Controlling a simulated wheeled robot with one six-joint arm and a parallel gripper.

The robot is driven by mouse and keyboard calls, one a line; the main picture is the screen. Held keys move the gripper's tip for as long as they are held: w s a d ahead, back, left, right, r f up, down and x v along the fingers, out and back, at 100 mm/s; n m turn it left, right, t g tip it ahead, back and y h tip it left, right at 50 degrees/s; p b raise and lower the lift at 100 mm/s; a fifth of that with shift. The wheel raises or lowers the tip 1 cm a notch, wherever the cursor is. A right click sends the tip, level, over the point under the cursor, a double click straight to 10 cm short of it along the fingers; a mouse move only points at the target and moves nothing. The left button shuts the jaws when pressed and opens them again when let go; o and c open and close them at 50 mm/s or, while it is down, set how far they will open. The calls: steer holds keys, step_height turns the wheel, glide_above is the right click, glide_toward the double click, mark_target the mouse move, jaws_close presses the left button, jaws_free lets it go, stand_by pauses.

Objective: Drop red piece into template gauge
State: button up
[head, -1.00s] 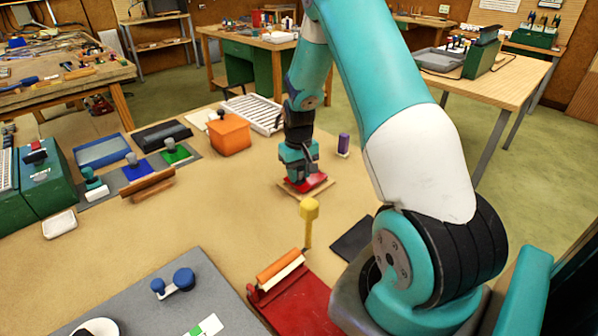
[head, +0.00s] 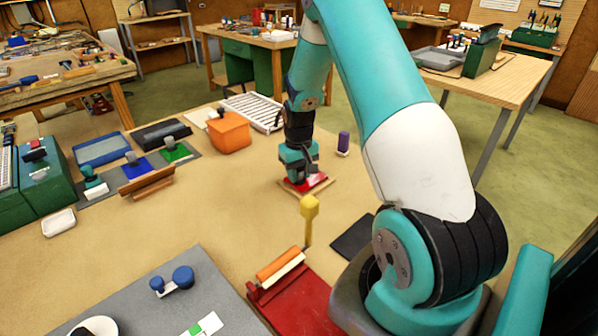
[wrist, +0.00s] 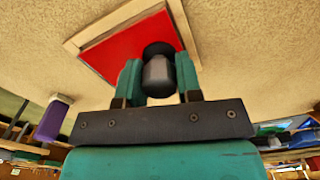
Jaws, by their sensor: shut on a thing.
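The red piece (wrist: 130,48) is a flat red square. In the wrist view it lies inside the outline of the template gauge (wrist: 88,35), a pale wooden square frame on the bench. The frame also shows in the head view (head: 326,187), with the red piece (head: 316,180) within it. My gripper (wrist: 158,80) is shut on a dark grey knob (wrist: 158,72) with a black round part that stands over the red piece's near corner. The near edges of piece and frame are hidden behind the gripper. I cannot tell whether the piece rests fully flat.
A purple block (head: 343,142) stands just behind and right of the gauge. A yellow-headed post (head: 309,208) rises in front of it. An orange box (head: 229,132) is at the back left, and a red tray with a roller (head: 280,267) is in front. Bench left of the gauge is clear.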

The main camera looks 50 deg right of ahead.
mark_target(299, 169)
steer(key=shift+f+b, duration=0.3)
steer(key=shift+f, duration=0.3)
steer(key=o, duration=0.9)
steer(key=shift+o, duration=0.2)
steer(key=shift+r, duration=0.15)
step_height(299, 169, up, 17)
steer(key=b, duration=0.2)
steer(key=shift+a+r, duration=0.1)
